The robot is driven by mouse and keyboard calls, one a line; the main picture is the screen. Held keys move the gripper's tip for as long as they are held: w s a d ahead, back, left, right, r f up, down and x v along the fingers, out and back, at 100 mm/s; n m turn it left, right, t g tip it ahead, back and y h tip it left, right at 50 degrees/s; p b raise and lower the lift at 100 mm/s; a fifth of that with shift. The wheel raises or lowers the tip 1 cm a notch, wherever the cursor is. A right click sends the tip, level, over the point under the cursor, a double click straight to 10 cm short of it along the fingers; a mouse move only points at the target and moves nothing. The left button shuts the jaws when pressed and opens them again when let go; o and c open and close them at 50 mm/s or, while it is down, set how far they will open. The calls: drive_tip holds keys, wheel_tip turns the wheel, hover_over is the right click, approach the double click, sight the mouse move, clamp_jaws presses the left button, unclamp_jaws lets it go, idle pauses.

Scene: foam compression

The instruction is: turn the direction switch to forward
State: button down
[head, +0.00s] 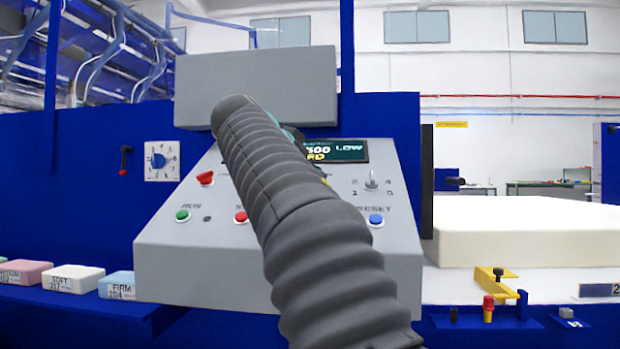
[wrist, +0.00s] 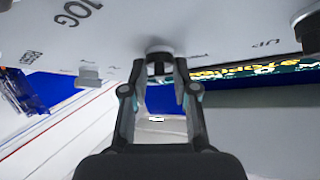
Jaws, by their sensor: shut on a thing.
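In the head view my arm hides this knob and most of the gripper.
The console also has a red switch (head: 205,178), a green button (head: 183,216), a blue button (head: 375,220) and a numbered selector (head: 371,181). Another knob (wrist: 306,25) is near the gripper's right in the wrist view. Foam blocks (head: 73,279) lie left; a white foam slab (head: 525,232) lies right.

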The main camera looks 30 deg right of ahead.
drive_tip(key=n+t, duration=0.1)
drive_tip(key=n, duration=0.1)
drive_tip(key=n+t+y+b, duration=0.1)
drive_tip(key=n, duration=0.1)
drive_tip(key=shift+s+d+t, duration=0.15)
drive_tip(key=shift+s+t, duration=0.05)
drive_tip(key=shift+t, duration=0.2)
drive_tip(key=n+t+y, duration=0.1)
drive_tip(key=n+y, duration=0.1)
drive_tip(key=n, duration=0.1)
drive_tip(key=shift+d+t, duration=0.1)
drive_tip(key=shift+t, duration=0.3)
drive_tip(key=n+y+p, duration=0.1)
drive_tip(key=n+y, duration=0.1)
drive_tip(key=n, duration=0.1)
drive_tip(key=n+t+y+p, duration=0.1)
drive_tip(key=n, duration=0.2)
drive_tip(key=shift+d+r+t+y, duration=0.1)
drive_tip(key=shift+d+t+y, duration=0.1)
drive_tip(key=shift+t+y, duration=0.15)
drive_tip(key=shift+n+y+p, duration=0.3)
drive_tip(key=shift+n+y, duration=1.25)
drive_tip(key=shift+n, duration=0.65)
drive_tip(key=shift+n+y, duration=0.3)
drive_tip(key=c, duration=1.2)
unclamp_jaws()
drive_tip(key=shift+c, duration=0.2)
